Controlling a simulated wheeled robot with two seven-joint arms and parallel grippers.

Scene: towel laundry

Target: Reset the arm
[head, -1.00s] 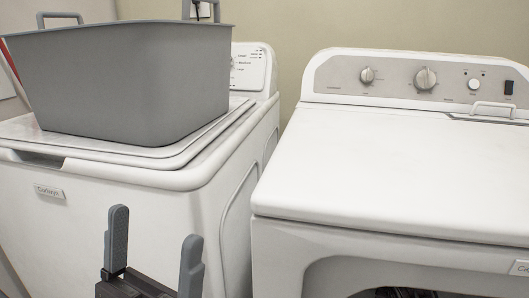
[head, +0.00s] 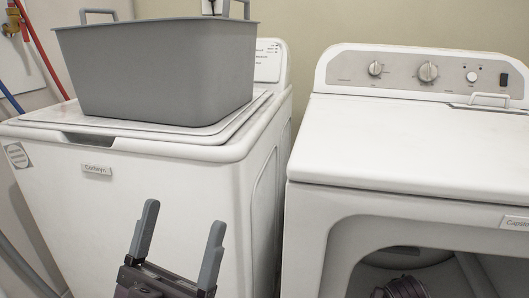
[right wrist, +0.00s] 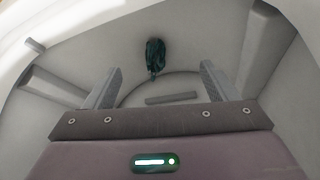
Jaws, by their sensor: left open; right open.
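My left gripper (head: 185,213) is open and empty in the head view, its two grey fingers pointing up in front of the left washer. My right gripper (right wrist: 160,68) is open in the right wrist view, inside a pale drum. A dark green crumpled cloth (right wrist: 155,55) lies against the drum wall beyond the fingers, apart from them as far as I can tell. In the head view the right gripper's fingers do not show.
A grey basket (head: 160,70) stands on the closed lid of the white washer (head: 100,215). The white dryer (head: 400,145) on the right has an open front; a dark shape shows in its opening. A narrow gap separates the machines. Red and blue pipes run at the far left.

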